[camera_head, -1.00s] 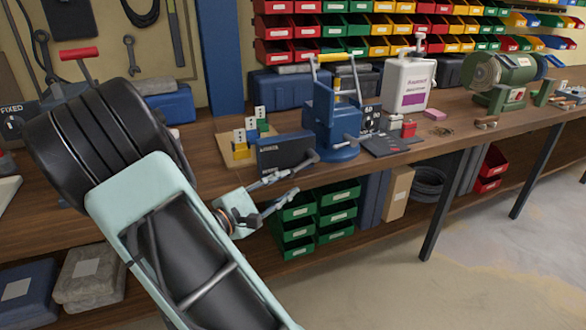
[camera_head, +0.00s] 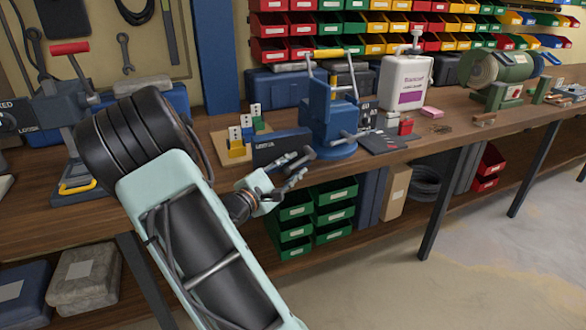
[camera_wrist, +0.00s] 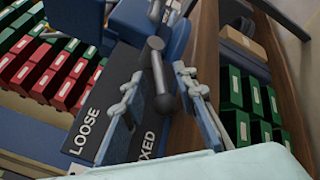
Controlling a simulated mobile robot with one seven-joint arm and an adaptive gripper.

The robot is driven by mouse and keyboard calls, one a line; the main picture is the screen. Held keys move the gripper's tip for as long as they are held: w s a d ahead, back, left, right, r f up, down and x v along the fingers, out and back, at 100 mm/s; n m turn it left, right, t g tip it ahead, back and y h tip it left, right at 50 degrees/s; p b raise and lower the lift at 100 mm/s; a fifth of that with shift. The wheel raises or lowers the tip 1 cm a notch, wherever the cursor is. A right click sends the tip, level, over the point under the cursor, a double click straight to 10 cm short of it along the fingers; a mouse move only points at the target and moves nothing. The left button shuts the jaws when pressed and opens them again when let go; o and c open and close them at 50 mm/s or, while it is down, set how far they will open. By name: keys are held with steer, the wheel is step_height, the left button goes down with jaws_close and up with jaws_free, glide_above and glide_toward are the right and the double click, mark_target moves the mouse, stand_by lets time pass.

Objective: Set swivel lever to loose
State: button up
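The blue vise (camera_head: 328,112) with a yellow-topped handle stands near the front edge of the bench. Its swivel lever, a grey bar with a rounded end, sits low on its front left; the wrist view shows the lever (camera_wrist: 160,78) close up. A dark label panel (camera_head: 280,148) is beside it; in the wrist view the panel (camera_wrist: 98,120) reads LOOSE at left and, partly covered, "XED" lower right. My gripper (camera_head: 292,170) is open at the lever. In the wrist view my gripper's fingers (camera_wrist: 160,92) stand either side of the lever's end, with gaps visible.
A grey clamp device (camera_head: 68,110) with a red handle stands at the left. Behind the panel is a board (camera_head: 226,150) with coloured blocks. Green bins (camera_head: 335,192) are below the bench edge.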

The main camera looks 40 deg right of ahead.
steer(key=shift+c, duration=0.4)
jaws_close()
